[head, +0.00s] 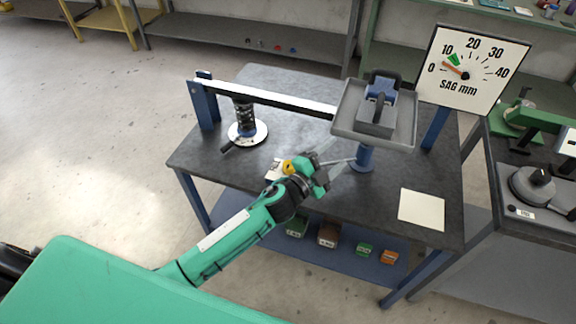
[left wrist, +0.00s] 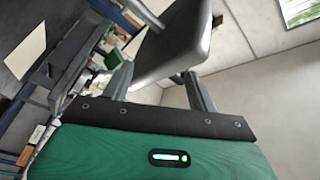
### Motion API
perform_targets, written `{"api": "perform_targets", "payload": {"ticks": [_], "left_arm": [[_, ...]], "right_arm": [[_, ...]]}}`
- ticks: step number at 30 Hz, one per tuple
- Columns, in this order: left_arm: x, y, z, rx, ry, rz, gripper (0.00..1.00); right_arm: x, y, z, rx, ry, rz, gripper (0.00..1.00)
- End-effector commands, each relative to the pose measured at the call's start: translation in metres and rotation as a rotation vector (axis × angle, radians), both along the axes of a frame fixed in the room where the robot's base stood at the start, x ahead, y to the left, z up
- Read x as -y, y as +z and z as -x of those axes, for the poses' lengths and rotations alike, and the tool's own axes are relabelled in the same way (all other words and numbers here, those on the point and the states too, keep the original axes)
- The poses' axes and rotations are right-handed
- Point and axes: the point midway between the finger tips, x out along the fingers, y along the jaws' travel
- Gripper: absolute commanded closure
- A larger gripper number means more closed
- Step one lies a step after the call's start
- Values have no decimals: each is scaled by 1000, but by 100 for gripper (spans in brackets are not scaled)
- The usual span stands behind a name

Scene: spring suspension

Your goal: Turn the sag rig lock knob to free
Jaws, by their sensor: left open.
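The sag rig stands on a dark bench, with a beam (head: 265,97) running from a blue post to a grey tray (head: 345,125). A small yellow part (head: 289,166), which may be the lock knob, shows beside a white label (head: 272,173). My left gripper (head: 325,172) is just right of the yellow part and partly hides that area; I cannot tell whether they touch. It is open, with nothing seen in it. In the left wrist view, a grey panel (left wrist: 172,42) is close ahead, and no knob can be made out. My right gripper is not in view.
A coil spring (head: 243,113) stands on a white disc under the beam. A weight (head: 377,112) sits in the tray. The gauge (head: 472,70) has its red needle between 0 and 10. A blank card (head: 421,209) lies at the bench's right. Small boxes sit on the shelf below.

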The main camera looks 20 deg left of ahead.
Motion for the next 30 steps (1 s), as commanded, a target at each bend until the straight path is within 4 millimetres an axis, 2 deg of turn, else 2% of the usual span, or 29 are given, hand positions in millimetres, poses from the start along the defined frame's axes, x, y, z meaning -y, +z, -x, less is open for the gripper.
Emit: {"api": "perform_targets", "payload": {"ticks": [1, 3, 6, 10, 14, 17, 20, 23, 25, 30], "left_arm": [[18, 20, -4, 97, -85, -58, 41], [43, 39, -1, 223, -212, -146, 41], [74, 54, 8, 382, -402, -292, 41], [99, 52, 22, 539, -651, -511, 41], [103, 34, 29, 631, -872, -739, 41], [92, 17, 29, 662, -1027, -920, 41], [68, 0, 22, 657, -1179, -1122, 41], [28, -14, 7, 601, -1329, -1356, 41], [-7, -19, -5, 530, -1420, -1518, 41], [-87, -11, -33, 306, -1559, -1825, 41]], "right_arm": [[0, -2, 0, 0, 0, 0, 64], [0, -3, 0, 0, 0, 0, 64], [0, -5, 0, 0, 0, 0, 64], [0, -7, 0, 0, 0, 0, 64], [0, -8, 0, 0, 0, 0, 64], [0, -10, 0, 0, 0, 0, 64], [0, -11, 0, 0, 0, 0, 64], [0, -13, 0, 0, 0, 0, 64], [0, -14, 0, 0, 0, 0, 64], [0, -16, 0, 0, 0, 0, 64]]}}
